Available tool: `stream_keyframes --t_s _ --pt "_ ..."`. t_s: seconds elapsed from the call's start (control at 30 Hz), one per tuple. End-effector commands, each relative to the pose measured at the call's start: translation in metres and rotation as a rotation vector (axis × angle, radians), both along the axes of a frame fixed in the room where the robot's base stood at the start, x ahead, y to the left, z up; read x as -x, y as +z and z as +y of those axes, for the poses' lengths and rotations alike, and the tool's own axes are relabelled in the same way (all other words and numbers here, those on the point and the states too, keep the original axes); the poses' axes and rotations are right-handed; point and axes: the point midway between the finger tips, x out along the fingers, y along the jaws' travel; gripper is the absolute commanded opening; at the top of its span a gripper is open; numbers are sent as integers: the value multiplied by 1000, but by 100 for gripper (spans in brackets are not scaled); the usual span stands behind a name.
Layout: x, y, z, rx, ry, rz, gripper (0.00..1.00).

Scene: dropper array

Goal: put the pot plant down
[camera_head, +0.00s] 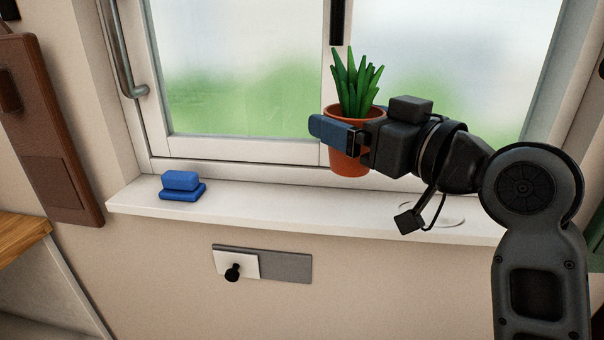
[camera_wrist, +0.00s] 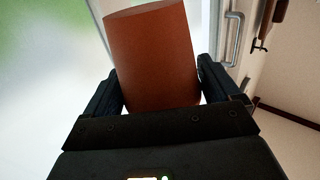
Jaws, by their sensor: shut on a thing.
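The pot plant (camera_head: 350,165) is a terracotta pot with spiky green leaves. In the head view it is upright in front of the window. My gripper (camera_head: 335,132) is shut on the pot, with one finger across its near side. The pot's base appears above or close to the windowsill (camera_head: 300,205); I cannot tell the exact gap. In the wrist view the pot (camera_wrist: 152,60) fills the space between the two fingers of my gripper (camera_wrist: 160,90). The leaves are out of sight there.
A blue block-shaped object (camera_head: 181,186) sits on the left part of the sill. A faint round clear thing (camera_head: 440,217) lies on the sill at right, partly behind my arm. The sill between them is bare. A grey and white plate with a black knob (camera_head: 240,264) is on the wall below.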

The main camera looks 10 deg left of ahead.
Motion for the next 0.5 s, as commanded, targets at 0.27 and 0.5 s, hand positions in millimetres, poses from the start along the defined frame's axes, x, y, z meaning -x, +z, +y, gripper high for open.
stream_keyframes --t_s 0.27,0.5 --pt "-17 -31 51 -1 3 1 47" --pt "-23 -42 64 -1 0 -1 47"
